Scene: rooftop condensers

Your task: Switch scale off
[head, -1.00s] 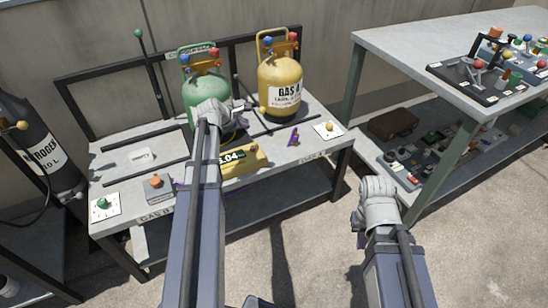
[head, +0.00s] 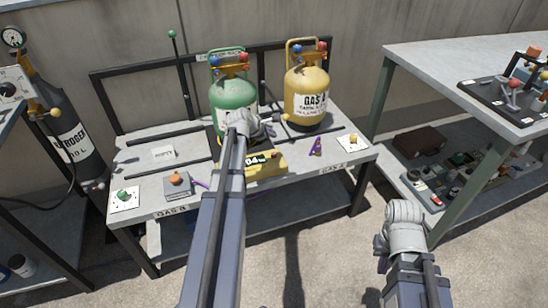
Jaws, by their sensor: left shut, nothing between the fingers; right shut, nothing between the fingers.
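The yellow scale (head: 268,165) sits on the bench with its display partly hidden by my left arm; the digits that show end in "04". A green gas cylinder (head: 229,93) stands on the dark plate behind the display. My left gripper (head: 262,122) is over the scale, in front of the green cylinder; its fingers are small in the picture and shut, with nothing held. My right gripper (head: 405,212) is shut and empty, over the floor in front of the bench's right end. The scale's buttons cannot be made out.
A yellow gas cylinder (head: 307,92) stands right of the green one. A purple item (head: 315,146) and a card with a yellow knob (head: 352,142) lie on the bench. A grey box with an orange button (head: 177,184) is left. A tall table (head: 430,58) stands right.

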